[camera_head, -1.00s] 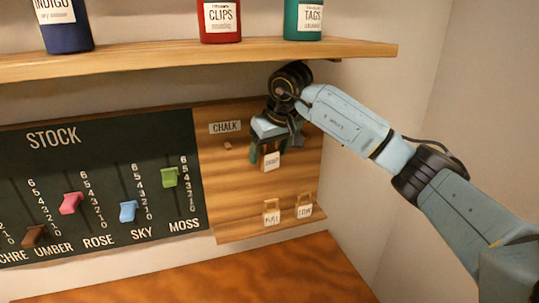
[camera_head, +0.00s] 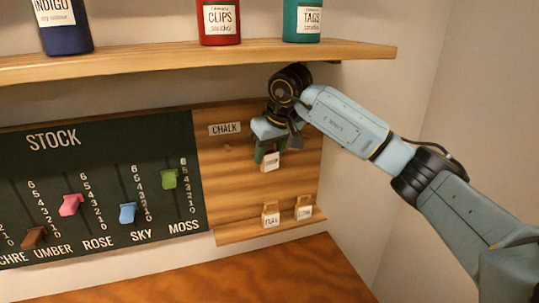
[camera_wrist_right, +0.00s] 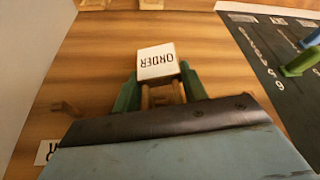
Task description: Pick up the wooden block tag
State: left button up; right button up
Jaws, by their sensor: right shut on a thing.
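A wooden block tag with a white label reading ORDER (camera_wrist_right: 157,62) is between the green fingers of my right gripper (camera_wrist_right: 158,90) in the right wrist view. In the head view the tag (camera_head: 270,161) hangs just below my right gripper (camera_head: 270,153), in front of the wooden panel (camera_head: 225,190). The gripper is shut on it. Two other wooden tags, a left one (camera_head: 271,216) and a right one (camera_head: 304,209), stand on the panel's bottom ledge. A small peg (camera_head: 227,149) sits below the CHALK label (camera_head: 225,128). My left gripper is not in view.
The STOCK board (camera_head: 100,190) with coloured sliders is left of the panel. A shelf (camera_head: 180,60) above holds blue (camera_head: 65,30), red (camera_head: 220,24) and teal (camera_head: 303,22) containers, close over my right wrist. The side wall is at the right. The tabletop below (camera_head: 230,275) is clear where seen.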

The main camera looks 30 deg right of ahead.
jog(key=shift+r, duration=0.65)
jog(key=s+b, duration=0.5)
jog(key=s, duration=1.3)
jog(key=shift+d, duration=0.3)
